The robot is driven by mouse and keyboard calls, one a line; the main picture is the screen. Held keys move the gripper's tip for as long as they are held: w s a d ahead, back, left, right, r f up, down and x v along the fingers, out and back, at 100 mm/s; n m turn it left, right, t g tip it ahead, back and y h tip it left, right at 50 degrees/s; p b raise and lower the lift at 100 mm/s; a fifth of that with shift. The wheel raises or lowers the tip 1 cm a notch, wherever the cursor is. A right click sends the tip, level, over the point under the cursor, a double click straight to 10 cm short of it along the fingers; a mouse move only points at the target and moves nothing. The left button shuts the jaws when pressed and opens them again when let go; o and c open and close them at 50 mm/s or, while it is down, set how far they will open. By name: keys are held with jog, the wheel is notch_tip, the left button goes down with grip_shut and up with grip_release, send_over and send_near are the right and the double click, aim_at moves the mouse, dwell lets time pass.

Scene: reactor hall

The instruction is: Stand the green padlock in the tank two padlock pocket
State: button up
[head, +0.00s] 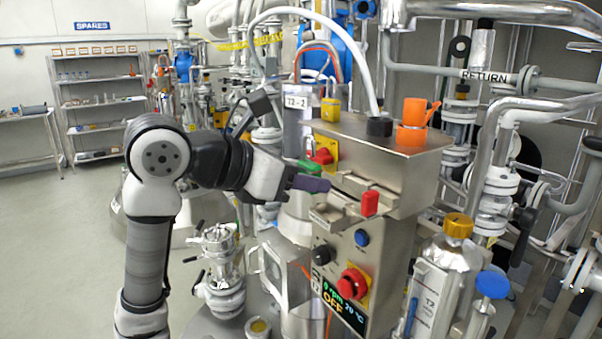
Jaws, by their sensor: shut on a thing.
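My gripper (312,183) reaches in from the left, level with the upper part of the steel control box (405,180). Its dark fingers are shut at the green padlock (307,167), which shows only as a small green patch and is mostly hidden by them. A steel ledge with raised edges (335,216) sticks out of the box front just right of and below the fingers, with a gap between. A red block (370,203) stands at its right end. I cannot tell which slot there is the tank two padlock pocket.
A red piece on a yellow plate (323,155) is behind the gripper. Pipes and a gold-capped bottle (458,227) crowd the right. Open floor lies left.

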aim_at(337, 199)
jog(key=shift+w+d+f+b, duration=0.45)
jog(key=shift+d+f, duration=0.1)
jog(key=shift+f, duration=0.15)
jog(key=shift+w+d+f+b, duration=0.35)
jog(key=shift+d+f+b, duration=0.15)
jog(key=shift+f, duration=0.2)
jog(key=shift+w+d+f+b, duration=0.4)
jog(key=shift+d+f, duration=0.2)
jog(key=shift+f, duration=0.1)
jog(key=shift+d, duration=0.1)
